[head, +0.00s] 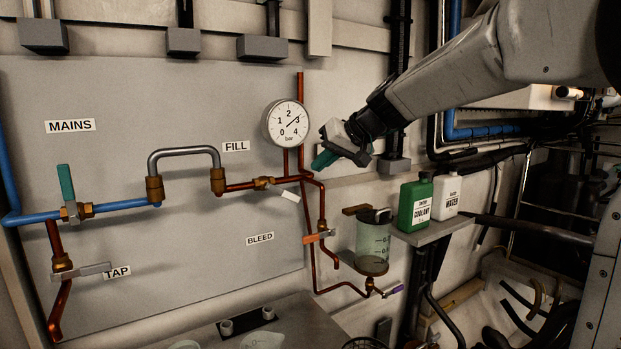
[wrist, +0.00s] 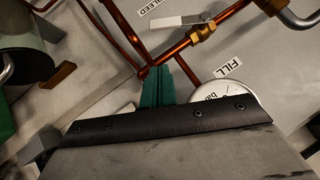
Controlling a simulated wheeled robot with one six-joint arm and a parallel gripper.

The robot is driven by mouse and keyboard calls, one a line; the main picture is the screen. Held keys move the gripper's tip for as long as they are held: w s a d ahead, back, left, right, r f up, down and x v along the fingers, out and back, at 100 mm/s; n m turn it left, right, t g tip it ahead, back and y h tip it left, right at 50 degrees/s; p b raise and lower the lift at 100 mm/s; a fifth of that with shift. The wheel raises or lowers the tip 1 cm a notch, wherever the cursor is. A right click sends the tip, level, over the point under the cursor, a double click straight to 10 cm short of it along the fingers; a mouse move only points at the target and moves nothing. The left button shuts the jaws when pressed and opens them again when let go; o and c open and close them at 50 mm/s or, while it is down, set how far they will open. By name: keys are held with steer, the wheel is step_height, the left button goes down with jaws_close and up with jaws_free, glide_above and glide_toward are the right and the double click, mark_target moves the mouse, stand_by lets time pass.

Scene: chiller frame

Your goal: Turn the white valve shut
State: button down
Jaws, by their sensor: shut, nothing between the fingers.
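The white valve's lever (head: 290,196) hangs off the brass FILL valve body (head: 263,183) on the copper pipe, slanting down to the right. In the wrist view the white lever (wrist: 180,21) is at the top, at an angle to the pipe, beside its brass body (wrist: 203,31). My gripper (head: 324,159) is shut and empty, with teal fingers, to the right of and above the lever, just right of the gauge. In the wrist view its fingers (wrist: 164,80) point toward the copper pipes, apart from the lever. I cannot tell the depth gap.
The pressure gauge (head: 286,123) is close left of my gripper. The orange BLEED lever (head: 319,236), clear canister (head: 373,240), and coolant bottle (head: 415,203) are lower right. A teal MAINS lever (head: 67,190) and grey TAP lever (head: 95,269) are at left.

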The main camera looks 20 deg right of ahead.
mark_target(283, 193)
steer(key=v, duration=0.6)
steer(key=w+a+f+y, duration=0.1)
steer(key=w+a+f, duration=0.4)
steer(key=a+f, duration=0.2)
step_height(283, 193, down, 2)
steer(key=shift+w+f+m, duration=0.1)
steer(key=shift+w+m, duration=0.15)
steer(key=shift+m, duration=0.05)
steer(key=shift+d, duration=0.1)
steer(key=shift+f, duration=0.45)
steer(key=shift+r, duration=0.1)
